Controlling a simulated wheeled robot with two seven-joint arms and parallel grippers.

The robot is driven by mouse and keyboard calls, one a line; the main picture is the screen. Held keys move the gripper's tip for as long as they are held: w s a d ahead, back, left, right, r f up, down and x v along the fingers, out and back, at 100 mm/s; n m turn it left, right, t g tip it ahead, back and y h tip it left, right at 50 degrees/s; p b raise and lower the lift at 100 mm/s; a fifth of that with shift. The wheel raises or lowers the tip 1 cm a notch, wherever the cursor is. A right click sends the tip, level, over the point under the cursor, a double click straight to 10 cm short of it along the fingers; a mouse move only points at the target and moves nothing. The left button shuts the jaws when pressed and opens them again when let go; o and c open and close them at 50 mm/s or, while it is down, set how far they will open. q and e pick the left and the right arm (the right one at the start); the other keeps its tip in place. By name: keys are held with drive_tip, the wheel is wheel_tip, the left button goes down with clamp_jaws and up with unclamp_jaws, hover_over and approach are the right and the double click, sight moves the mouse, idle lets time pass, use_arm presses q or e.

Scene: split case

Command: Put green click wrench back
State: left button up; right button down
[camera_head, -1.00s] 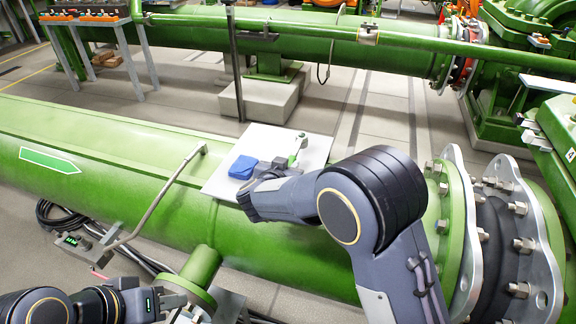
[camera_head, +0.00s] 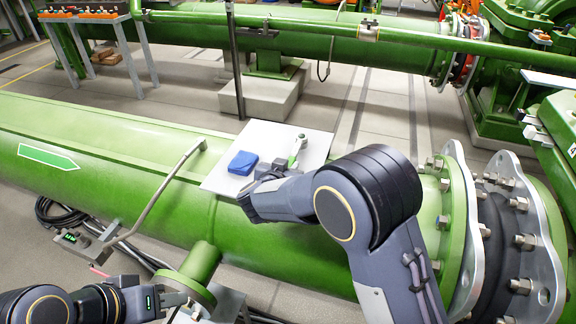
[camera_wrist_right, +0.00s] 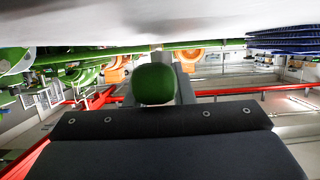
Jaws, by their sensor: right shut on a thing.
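The green click wrench shows as a small green piece (camera_head: 293,160) with a pale round end, over the white board (camera_head: 222,181). In the right wrist view its rounded green end (camera_wrist_right: 155,84) stands at the gripper's middle. My right gripper (camera_head: 279,170) is shut on the wrench, low at the board; my own arm and gripper hide much of the wrench. I cannot tell whether the wrench touches the board. My left gripper (camera_head: 186,300) is at the lower left, beside the green flanged pipe stub (camera_head: 201,264); its fingertips are too unclear to judge.
A blue folded cloth (camera_head: 242,163) lies on the board, left of my right gripper; its edge shows in the right wrist view (camera_wrist_right: 285,40). The board rests on the big green pipe (camera_head: 110,165). A bent metal lever (camera_head: 160,196) rises at left. The bolted flange (camera_head: 520,240) is at right.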

drive_tip(key=shift+f, duration=0.3)
drive_tip(key=shift+r, duration=0.1)
idle(0.3)
drive_tip(key=r+p, duration=0.1)
drive_tip(key=p, duration=0.3)
drive_tip(key=shift+w+d+r+g, duration=0.1)
drive_tip(key=shift+w+r+g, duration=0.05)
drive_tip(key=shift+r+g, duration=0.25)
drive_tip(key=shift+p, duration=0.95)
drive_tip(key=shift+f+b, duration=0.5)
drive_tip(key=shift+f, duration=0.35)
drive_tip(key=c, duration=0.7)
unclamp_jaws()
